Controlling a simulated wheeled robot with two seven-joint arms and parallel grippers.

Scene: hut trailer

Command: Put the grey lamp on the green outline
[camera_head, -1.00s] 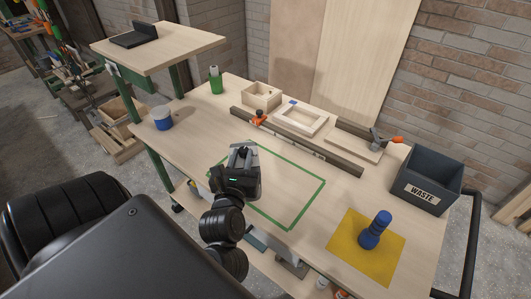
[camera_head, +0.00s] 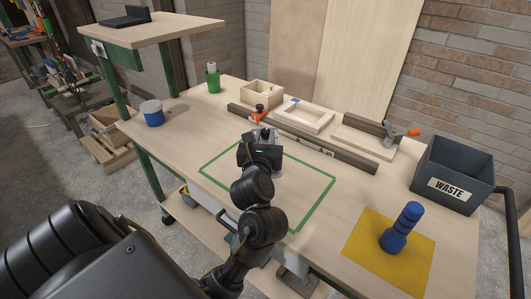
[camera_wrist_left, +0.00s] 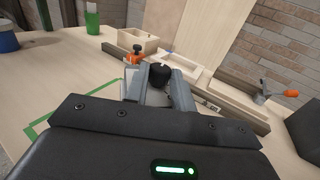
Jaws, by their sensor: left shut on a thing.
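My left gripper (camera_head: 262,132) is above the bench at the far side of the green outline (camera_head: 318,205). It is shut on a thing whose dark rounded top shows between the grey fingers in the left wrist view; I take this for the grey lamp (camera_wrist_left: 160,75). The rest of it is hidden by the fingers and wrist, so I cannot tell whether it touches the bench. The green outline is a rectangle on the bench top, its middle partly covered by my left arm. It also shows at the left in the wrist view (camera_wrist_left: 42,126). My right gripper is not in view.
A dark rail (camera_head: 320,145) with an orange clamp (camera_head: 258,115) runs behind the outline. A blue lamp-like object (camera_head: 402,226) stands on a yellow mat (camera_head: 368,255) at right, near a waste bin (camera_head: 452,187). A blue pot (camera_head: 152,115) and green cup (camera_head: 212,80) stand at left.

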